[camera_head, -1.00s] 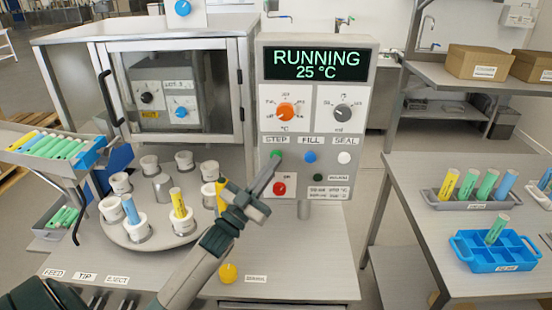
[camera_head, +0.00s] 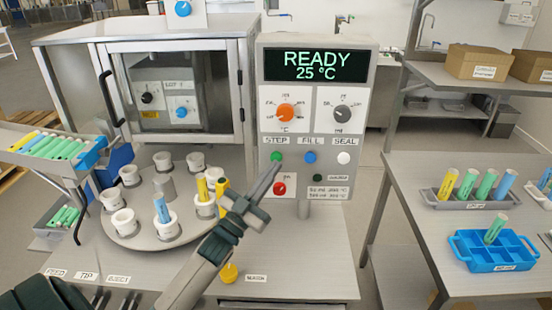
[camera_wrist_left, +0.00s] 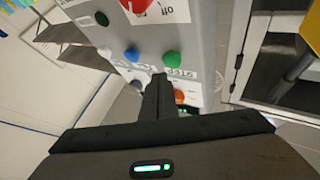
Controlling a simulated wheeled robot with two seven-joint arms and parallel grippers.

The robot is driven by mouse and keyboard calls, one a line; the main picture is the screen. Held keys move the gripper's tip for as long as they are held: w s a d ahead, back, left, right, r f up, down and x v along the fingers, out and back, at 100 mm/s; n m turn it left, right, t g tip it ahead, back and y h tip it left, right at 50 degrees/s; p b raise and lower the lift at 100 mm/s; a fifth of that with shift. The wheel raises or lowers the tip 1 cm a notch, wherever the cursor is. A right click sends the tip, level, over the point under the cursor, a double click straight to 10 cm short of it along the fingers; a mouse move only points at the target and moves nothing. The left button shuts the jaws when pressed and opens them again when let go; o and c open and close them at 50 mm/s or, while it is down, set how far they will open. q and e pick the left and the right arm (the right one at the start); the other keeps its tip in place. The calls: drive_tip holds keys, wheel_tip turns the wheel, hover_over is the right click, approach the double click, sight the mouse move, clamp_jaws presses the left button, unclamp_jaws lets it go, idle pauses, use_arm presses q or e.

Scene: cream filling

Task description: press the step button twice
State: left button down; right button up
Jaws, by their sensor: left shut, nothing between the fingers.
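The step button (camera_head: 276,156) is a small green knob under the STEP label on the machine's front panel. It also shows in the left wrist view (camera_wrist_left: 171,58), which sees the panel upside down. My left gripper (camera_head: 275,166) is shut and empty, its tip pointing up at the panel just below the green button. In the left wrist view the closed fingers (camera_wrist_left: 159,82) end close to the button, with a small gap visible. The display (camera_head: 320,64) reads READY, 25 °C. My right gripper is not in view.
Blue (camera_head: 310,157) and white (camera_head: 343,158) buttons sit right of the green one; a red button (camera_head: 279,189) is below. A round turntable (camera_head: 128,238) with white cups and tubes stands left of my gripper. A blue crate (camera_head: 482,264) is on the right table.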

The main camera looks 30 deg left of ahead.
use_arm(q)
drive_tip(key=shift+s+d+p, duration=0.25)
drive_tip(key=shift+s+d, duration=0.15)
drive_tip(key=shift+s, duration=0.25)
drive_tip(key=shift+s+d+p, duration=0.25)
drive_tip(key=shift+s+d, duration=0.15)
drive_tip(key=shift+s, duration=0.3)
drive_tip(key=shift+s+d+p, duration=0.25)
drive_tip(key=shift+s+d, duration=0.15)
drive_tip(key=shift+s, duration=0.25)
